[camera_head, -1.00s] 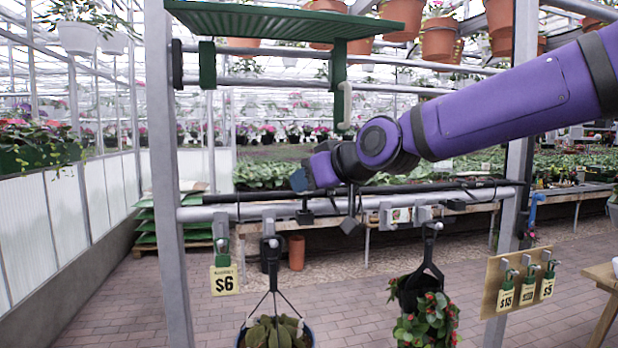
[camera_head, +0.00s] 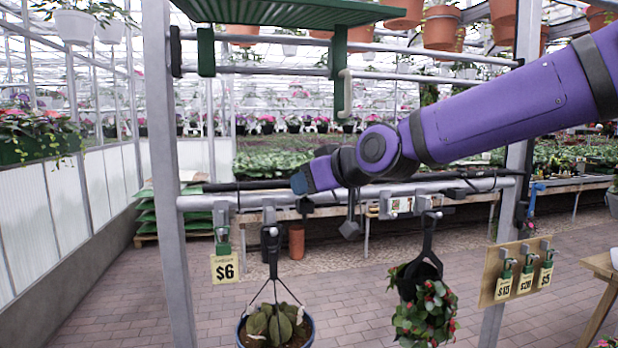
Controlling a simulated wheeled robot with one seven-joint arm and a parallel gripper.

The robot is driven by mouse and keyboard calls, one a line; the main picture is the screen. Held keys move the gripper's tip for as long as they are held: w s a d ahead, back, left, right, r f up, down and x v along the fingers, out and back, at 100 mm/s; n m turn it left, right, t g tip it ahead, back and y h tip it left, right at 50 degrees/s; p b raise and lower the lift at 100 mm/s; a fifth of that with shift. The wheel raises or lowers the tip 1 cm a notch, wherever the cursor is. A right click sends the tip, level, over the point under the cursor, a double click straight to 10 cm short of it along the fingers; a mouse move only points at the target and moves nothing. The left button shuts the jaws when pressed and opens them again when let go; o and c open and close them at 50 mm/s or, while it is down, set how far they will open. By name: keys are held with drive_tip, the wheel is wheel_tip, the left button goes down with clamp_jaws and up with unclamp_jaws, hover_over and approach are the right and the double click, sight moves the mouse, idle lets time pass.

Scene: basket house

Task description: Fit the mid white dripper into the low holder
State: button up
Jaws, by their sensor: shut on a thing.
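Small pale blocks (camera_head: 400,206) sit on the rail to the right of my wrist. I cannot make out the white dripper or the low holder for certain.
A cactus pot (camera_head: 275,333) and a red-flowered plant (camera_head: 427,312) hang from the rail below my arm. A $6 tag (camera_head: 225,268) hangs at left, and a tag board (camera_head: 515,272) at right. A green shelf (camera_head: 285,12) overhangs; grey posts (camera_head: 165,170) stand at the sides.

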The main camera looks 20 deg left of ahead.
drive_tip(key=shift+f, duration=0.2)
drive_tip(key=o, duration=0.8)
drive_tip(key=v, duration=1)
drive_tip(key=shift+s+d+r, duration=0.15)
drive_tip(key=shift+d+r, duration=0.05)
drive_tip(key=shift+d, duration=0.05)
idle(0.4)
idle(0.4)
